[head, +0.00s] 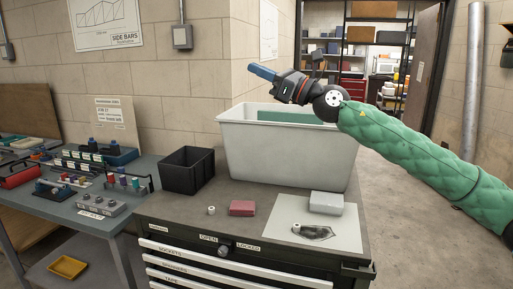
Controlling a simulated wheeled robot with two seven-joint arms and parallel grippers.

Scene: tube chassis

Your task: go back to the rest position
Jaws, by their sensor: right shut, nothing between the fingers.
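My right gripper (262,72) is raised above the left end of a large pale grey bin (285,155). My right arm, in a green padded sleeve, reaches in from the right across the bin's right end. The gripper's blue fingers point left and look closed, with nothing held between them. The bin stands on a dark tool cabinet (190,212), and a green surface (290,117) shows inside it. My left gripper is not in view.
A black open box (187,170) stands left of the bin. A red block (242,208), a white roll (211,210) and a grey block (326,202) lie in front. A workbench (60,213) with racks is at left. Open floor and shelving (375,53) lie behind at right.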

